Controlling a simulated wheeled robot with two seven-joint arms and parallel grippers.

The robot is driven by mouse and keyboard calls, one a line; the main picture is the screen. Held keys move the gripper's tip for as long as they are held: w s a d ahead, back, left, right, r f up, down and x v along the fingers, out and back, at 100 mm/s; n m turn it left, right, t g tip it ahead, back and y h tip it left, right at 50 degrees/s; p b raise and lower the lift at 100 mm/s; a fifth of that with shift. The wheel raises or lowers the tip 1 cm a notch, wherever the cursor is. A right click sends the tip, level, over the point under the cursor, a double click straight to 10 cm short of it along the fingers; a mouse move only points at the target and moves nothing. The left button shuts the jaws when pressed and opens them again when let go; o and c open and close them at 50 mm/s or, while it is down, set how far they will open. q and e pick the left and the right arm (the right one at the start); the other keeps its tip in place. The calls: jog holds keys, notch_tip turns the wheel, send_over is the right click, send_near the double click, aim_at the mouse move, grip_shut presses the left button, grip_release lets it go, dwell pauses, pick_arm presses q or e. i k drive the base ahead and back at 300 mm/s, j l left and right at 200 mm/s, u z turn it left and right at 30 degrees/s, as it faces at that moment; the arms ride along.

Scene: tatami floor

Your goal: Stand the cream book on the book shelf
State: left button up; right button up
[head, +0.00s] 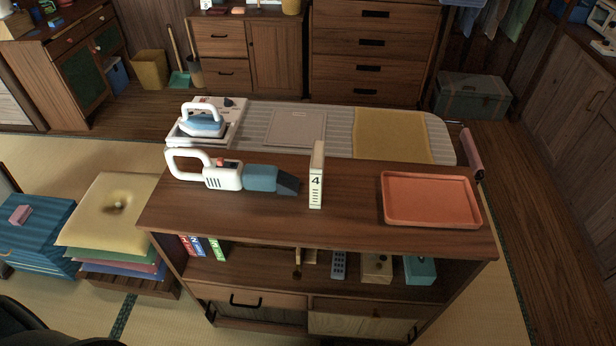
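The cream book (316,180), marked with a 4 on its spine, stands upright on the top of the brown wooden cabinet (230,222), near its middle. Below the top is an open shelf (265,273). At its left end, red, blue and green books (203,247) stand upright side by side. The cabinet top partly hides them and the shelf's back. Neither of my grippers is in view.
On the cabinet top, a white and blue handheld vacuum (225,174) lies left of the book and an orange tray (430,198) lies right. The shelf holds a remote (338,265), a beige box (376,268) and a teal box (419,270). An ironing board (340,125) stands behind.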

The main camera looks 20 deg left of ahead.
aim_at(245, 250)
jog(key=l+u, duration=0.5)
jog(key=k+l+u, duration=0.1)
jog(key=l+u, duration=0.15)
jog(key=u, duration=0.2)
